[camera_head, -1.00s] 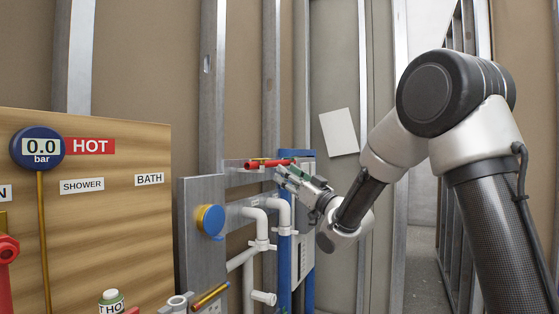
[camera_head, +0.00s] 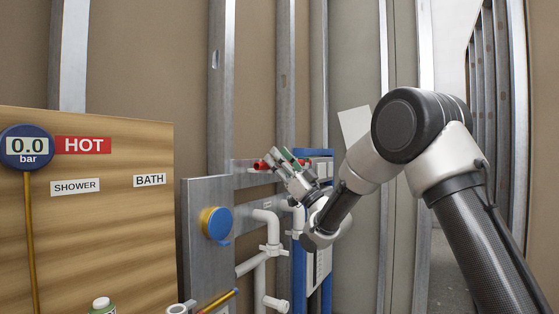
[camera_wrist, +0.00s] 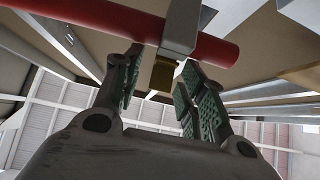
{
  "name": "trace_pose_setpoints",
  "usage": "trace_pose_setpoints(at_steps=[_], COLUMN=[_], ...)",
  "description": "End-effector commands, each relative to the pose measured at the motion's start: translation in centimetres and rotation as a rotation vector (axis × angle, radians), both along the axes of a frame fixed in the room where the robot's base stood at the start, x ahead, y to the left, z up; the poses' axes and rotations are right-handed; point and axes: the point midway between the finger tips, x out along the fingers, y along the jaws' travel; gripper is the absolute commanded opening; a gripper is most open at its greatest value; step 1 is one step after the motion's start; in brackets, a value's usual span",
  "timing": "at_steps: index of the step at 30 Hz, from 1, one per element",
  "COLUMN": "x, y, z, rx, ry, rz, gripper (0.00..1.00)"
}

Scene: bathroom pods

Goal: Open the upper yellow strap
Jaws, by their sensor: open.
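A dark yellow tab (camera_wrist: 163,75), apparently part of the upper strap, hangs under a grey metal clip (camera_wrist: 182,25) on a red pipe (camera_wrist: 110,17) in the wrist view. My gripper (camera_wrist: 155,82) is open, with its green-padded fingers on either side of the tab. I cannot tell whether either finger touches it. In the head view, my gripper (camera_head: 285,166) is at the red pipe (camera_head: 261,165) and covers most of it. The yellow strap cannot be made out there.
A grey panel with a blue-capped round fitting (camera_head: 216,223) stands left of my gripper. White pipes (camera_head: 268,230) and a blue-framed panel (camera_head: 326,262) are just below it. A wooden board (camera_head: 100,235) with a gauge fills the left. Metal studs stand behind.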

Motion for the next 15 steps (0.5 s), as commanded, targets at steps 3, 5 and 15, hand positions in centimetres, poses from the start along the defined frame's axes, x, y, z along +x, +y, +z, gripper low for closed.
trace_pose_setpoints(at_steps=[3,5,15], x=[0.06,0.05,0.04], y=[0.07,0.05,0.04], z=[0.06,0.04,0.04], rx=[0.000,0.000,0.000], ry=[0.001,0.001,0.001], rz=[-0.001,-0.001,-0.001], gripper=[0.41,0.41,0.00])
